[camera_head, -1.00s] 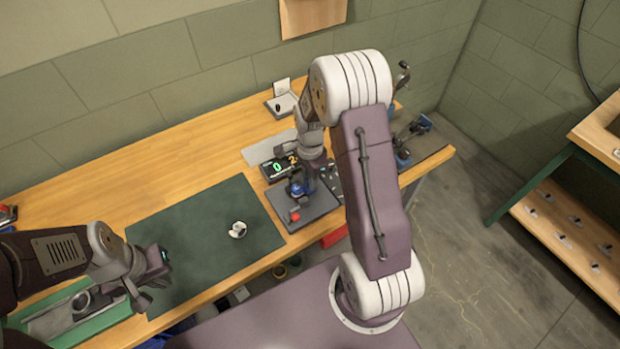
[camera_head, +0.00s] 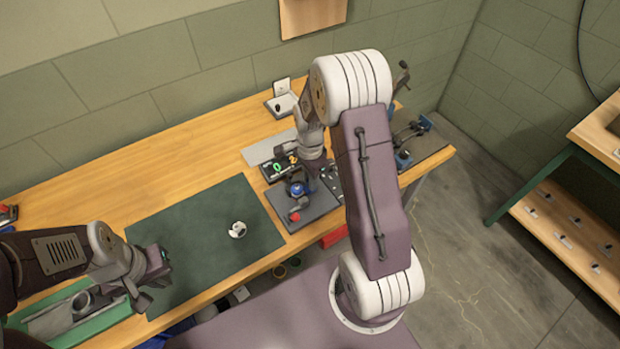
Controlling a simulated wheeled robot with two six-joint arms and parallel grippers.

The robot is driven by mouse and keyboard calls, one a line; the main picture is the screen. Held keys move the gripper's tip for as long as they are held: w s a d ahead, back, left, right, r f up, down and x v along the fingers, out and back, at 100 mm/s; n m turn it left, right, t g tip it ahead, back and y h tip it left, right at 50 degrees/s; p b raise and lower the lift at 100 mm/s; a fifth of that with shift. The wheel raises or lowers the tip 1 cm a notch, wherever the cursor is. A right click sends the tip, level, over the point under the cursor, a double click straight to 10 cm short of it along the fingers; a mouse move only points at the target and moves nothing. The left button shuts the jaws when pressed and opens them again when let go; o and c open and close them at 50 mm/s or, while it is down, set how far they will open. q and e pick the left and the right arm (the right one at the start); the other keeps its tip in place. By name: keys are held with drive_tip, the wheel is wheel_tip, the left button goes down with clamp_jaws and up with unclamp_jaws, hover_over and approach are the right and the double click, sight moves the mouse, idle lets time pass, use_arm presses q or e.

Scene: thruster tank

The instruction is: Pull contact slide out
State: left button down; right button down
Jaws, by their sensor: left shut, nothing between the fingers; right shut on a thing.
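A small device with a blue body and a red knob (camera_head: 295,216) stands on a dark grey base plate (camera_head: 318,208) at the right of the bench mat. I cannot make out a contact slide as a separate part. My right gripper (camera_head: 303,182) is at this device, shut on a part too small and too covered by the arm to identify. My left gripper (camera_head: 152,290) is shut and empty above the left end of the dark green mat (camera_head: 190,225), well away from the device.
A white ring-like part (camera_head: 238,229) lies on the mat. A display box with lit digits (camera_head: 277,168) stands behind the device. A green tray (camera_head: 95,325) lies at the lower left. Blue clamps (camera_head: 404,158) stand at the bench's right end. The mat's middle is mostly clear.

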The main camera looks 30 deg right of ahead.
drive_tip(key=shift+w+r, duration=0.15)
drive_tip(key=d, duration=0.2)
drive_tip(key=shift+w+d+p, duration=0.1)
drive_tip(key=shift+d+p, duration=0.2)
drive_tip(key=shift+p, duration=0.05)
drive_tip(key=c, duration=1.7)
unclamp_jaws()
drive_tip(key=o, duration=0.4)
drive_tip(key=shift+d, duration=0.1)
drive_tip(key=shift+r, duration=0.15)
wheel_tip(320, 180, up, 9)
